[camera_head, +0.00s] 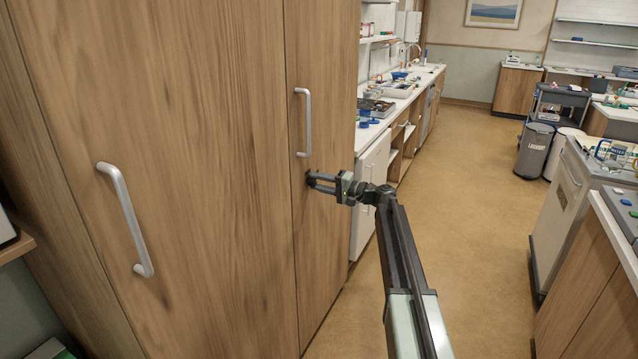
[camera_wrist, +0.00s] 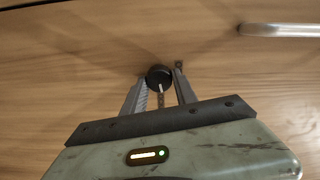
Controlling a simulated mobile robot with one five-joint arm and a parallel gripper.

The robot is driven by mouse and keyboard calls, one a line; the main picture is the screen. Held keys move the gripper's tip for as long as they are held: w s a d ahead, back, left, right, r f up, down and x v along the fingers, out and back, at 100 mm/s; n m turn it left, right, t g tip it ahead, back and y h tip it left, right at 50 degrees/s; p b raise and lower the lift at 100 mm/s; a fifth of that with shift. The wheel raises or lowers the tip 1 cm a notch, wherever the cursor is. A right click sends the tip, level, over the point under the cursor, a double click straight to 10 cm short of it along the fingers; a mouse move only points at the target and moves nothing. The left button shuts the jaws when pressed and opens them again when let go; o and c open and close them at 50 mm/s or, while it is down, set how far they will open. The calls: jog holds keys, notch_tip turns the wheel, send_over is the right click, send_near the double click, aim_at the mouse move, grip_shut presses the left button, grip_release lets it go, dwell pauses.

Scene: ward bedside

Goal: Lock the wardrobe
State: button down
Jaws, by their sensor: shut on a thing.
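The wooden wardrobe (camera_head: 205,90) fills the left of the head view, its two doors closed. Each door has a silver bar handle, one on the left door (camera_head: 126,220) and one on the right door (camera_head: 303,122). My gripper (camera_head: 312,181) is at the right door, just below its handle. In the wrist view my gripper (camera_wrist: 160,80) is shut on a small round black lock knob (camera_wrist: 158,74) with a pale pointer mark. The knob sits between the fingertips against the wood. In the head view the fingers mostly hide the knob.
A long counter (camera_head: 405,98) with several small items runs behind the wardrobe. A laundry bin (camera_head: 533,150) stands at the back right. Cabinets and a cart (camera_head: 565,190) line the right side. The floor (camera_head: 465,200) between is clear.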

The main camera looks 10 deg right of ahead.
jog(key=shift+s+a+f+m, duration=0.1)
jog(key=shift+m, duration=0.8)
jog(key=c, duration=1)
grip_release()
jog(key=shift+d, duration=0.2)
jog(key=v, duration=0.7)
jog(key=shift+s+d, duration=0.15)
jog(key=shift+s, duration=0.05)
